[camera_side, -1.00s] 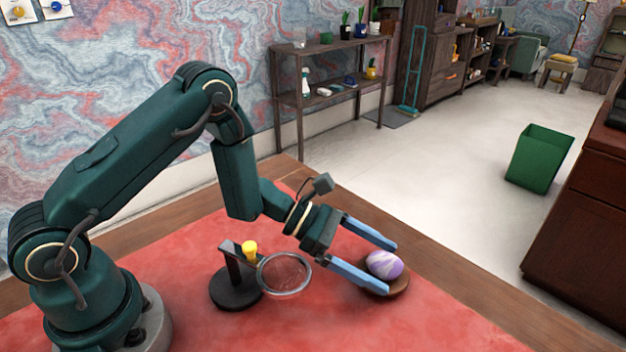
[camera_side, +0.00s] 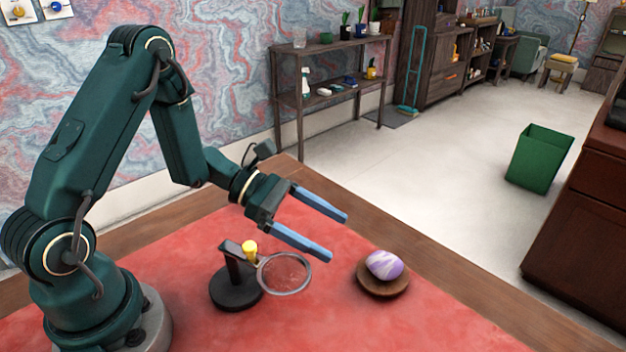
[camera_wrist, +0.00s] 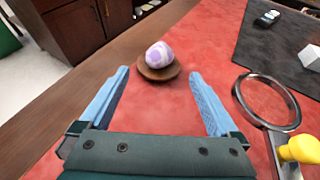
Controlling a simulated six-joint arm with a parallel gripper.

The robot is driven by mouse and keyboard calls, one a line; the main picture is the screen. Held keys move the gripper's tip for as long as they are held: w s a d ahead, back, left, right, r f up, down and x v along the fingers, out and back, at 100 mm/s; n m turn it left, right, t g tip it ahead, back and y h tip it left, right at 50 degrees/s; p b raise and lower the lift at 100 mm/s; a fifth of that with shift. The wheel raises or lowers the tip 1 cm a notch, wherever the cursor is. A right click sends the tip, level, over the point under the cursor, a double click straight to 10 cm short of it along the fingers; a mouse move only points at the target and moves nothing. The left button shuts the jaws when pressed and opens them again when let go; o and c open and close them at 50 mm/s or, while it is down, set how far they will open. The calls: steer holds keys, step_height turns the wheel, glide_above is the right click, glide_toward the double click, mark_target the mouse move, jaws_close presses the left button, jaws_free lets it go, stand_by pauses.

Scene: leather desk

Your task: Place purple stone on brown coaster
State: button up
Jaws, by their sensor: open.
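The purple stone (camera_side: 384,265), marbled purple and white, rests on the round brown coaster (camera_side: 383,289) on the red desk top. In the wrist view the stone (camera_wrist: 159,54) also sits on the coaster (camera_wrist: 158,73), beyond my fingertips. My gripper (camera_side: 338,238) is open and empty, raised above the desk to the left of the stone and apart from it. Its two blue fingers also show in the wrist view (camera_wrist: 159,72), spread wide on either side of the coaster.
A magnifying glass (camera_side: 285,291) on a dark stand (camera_side: 236,293) with a yellow knob (camera_side: 250,247) stands near my gripper. In the wrist view a dark mat (camera_wrist: 285,48) holds a white block (camera_wrist: 311,58). The red surface around the coaster is clear.

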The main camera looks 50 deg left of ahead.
steer(key=shift+v, duration=1.1)
steer(key=shift+o, duration=0.2)
